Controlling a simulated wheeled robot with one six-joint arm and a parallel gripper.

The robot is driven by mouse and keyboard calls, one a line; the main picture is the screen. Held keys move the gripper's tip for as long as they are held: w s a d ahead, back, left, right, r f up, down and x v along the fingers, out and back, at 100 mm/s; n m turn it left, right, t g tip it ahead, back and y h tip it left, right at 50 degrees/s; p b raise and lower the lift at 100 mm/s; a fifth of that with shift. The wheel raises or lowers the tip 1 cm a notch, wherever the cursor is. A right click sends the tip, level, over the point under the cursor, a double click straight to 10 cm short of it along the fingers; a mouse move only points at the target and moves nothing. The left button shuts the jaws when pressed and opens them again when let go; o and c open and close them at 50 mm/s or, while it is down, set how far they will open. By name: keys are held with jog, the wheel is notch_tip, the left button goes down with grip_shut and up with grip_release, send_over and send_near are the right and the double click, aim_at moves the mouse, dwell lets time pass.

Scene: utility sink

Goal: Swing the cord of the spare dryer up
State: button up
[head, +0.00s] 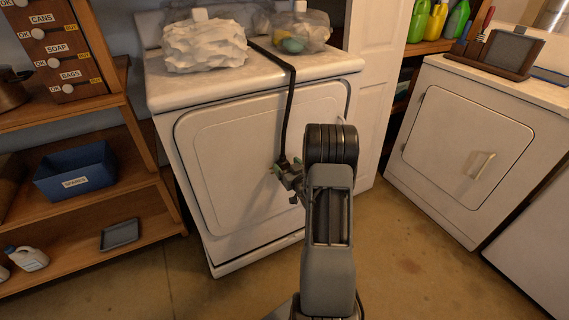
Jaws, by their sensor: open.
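A white dryer (240,150) stands in the middle of the view, with its broad door facing me. A dark, flat cord (289,95) runs across its top from the back, bends over the front edge and hangs down the door. My gripper (284,170) is at the cord's lower end, in front of the door. Its jaws are open, with small green parts showing. The cord's end appears at or between the jaws; I cannot tell whether they touch it. My arm hides the right part of the door.
A crumpled white bundle (204,45) and a clear bag (298,30) lie on the dryer, either side of the cord. Wooden shelves with a blue bin (76,171) stand left. Another white machine (470,145) stands right. Floor is clear between the machines.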

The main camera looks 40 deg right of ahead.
jog(key=shift+w+d, duration=0.15)
jog(key=shift+w, duration=1.1)
jog(key=shift+c, duration=0.4)
jog(key=c, duration=1.2)
jog(key=shift+s+r, duration=0.1)
